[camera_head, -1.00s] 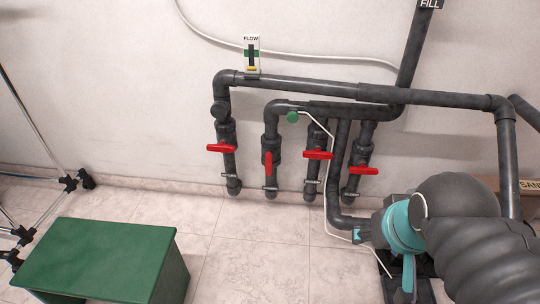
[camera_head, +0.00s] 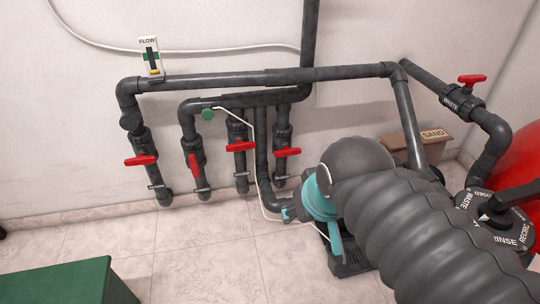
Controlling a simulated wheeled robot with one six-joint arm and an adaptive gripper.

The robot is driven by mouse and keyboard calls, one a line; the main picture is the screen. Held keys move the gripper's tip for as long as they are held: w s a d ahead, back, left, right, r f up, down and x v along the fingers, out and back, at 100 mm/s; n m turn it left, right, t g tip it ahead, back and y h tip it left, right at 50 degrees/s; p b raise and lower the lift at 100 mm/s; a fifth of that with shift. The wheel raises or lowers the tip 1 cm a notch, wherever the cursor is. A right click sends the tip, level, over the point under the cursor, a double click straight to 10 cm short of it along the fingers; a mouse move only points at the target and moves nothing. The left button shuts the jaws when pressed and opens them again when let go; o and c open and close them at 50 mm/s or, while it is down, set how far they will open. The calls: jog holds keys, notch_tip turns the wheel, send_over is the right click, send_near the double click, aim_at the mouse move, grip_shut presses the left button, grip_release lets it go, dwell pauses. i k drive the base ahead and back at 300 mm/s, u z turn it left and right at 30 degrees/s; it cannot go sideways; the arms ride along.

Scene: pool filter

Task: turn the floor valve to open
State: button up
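Several vertical dark pipes with red-handled valves stand along the back wall, near the floor. From left, the first red handle (camera_head: 141,160) lies across its pipe. The second red handle (camera_head: 193,165) runs along its pipe. The third red handle (camera_head: 241,146) and the fourth red handle (camera_head: 288,152) lie across theirs. Small tags hang low on these pipes, but their words are too small to read, so I cannot tell which is the floor valve.
A green bench (camera_head: 60,285) is at lower left. A WASTE valve (camera_head: 463,101), a SAND box (camera_head: 415,138) and a red tank (camera_head: 523,175) are at right. Floor between is clear.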

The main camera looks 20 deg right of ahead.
aim_at(286, 151)
jog(key=k, duration=0.5)
jog(key=z, duration=0.8)
jog(key=i, duration=0.85)
jog(key=z, duration=0.3)
